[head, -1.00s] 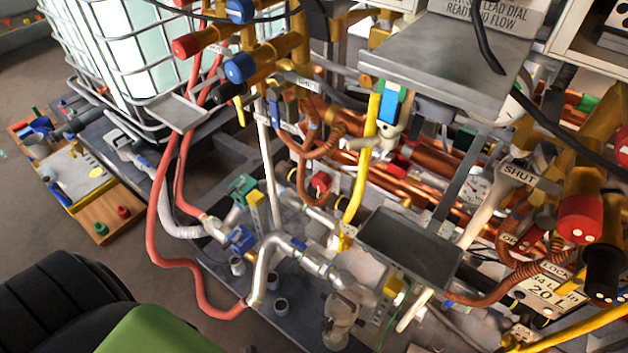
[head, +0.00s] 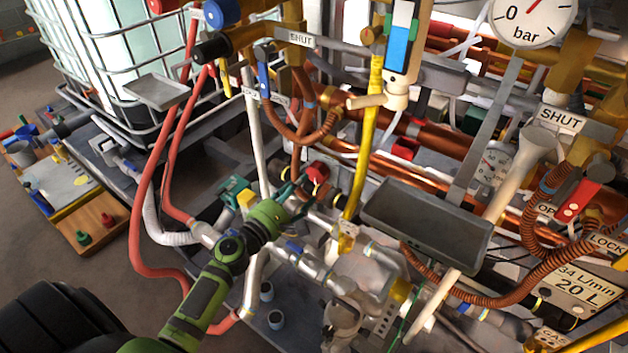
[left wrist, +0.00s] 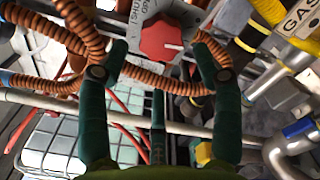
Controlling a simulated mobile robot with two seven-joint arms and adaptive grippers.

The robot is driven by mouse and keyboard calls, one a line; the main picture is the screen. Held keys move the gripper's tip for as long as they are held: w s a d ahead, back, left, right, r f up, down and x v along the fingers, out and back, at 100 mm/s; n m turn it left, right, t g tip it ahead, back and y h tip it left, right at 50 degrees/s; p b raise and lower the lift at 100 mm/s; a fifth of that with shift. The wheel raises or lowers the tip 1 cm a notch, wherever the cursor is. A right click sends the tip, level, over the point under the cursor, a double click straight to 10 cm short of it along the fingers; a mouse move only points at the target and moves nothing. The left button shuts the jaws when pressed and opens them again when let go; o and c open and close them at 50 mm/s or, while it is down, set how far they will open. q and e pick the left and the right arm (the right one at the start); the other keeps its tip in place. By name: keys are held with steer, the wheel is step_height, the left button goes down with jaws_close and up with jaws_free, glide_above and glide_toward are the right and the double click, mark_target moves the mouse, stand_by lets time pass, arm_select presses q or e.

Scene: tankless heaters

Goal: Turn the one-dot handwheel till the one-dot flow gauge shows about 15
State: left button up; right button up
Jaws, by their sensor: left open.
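A red handwheel (head: 317,172) stands among the copper pipes at the middle of the head view. It also shows in the left wrist view (left wrist: 162,40), beside a SHUT/OPEN plate (left wrist: 140,8). I cannot make out any dots on it. My left gripper (head: 298,196) is open just left of and below the wheel. In the left wrist view its green fingers (left wrist: 160,52) stand apart on either side of the wheel, with nothing gripped. My right gripper is out of view.
A dark grey tray (head: 425,225) lies right of the wheel, and a yellow pipe (head: 362,150) rises close by it. A red hose (head: 140,220) hangs at left. A bar gauge (head: 533,18) is at top right. Corrugated copper hoses (left wrist: 70,35) crowd the wheel.

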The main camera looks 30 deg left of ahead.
mark_target(315, 176)
arm_select(q)
steer(key=w, duration=0.4)
steer(key=w+d, duration=0.1)
steer(key=w, duration=0.1)
steer(key=shift+w, duration=0.2)
steer(key=c, duration=0.9)
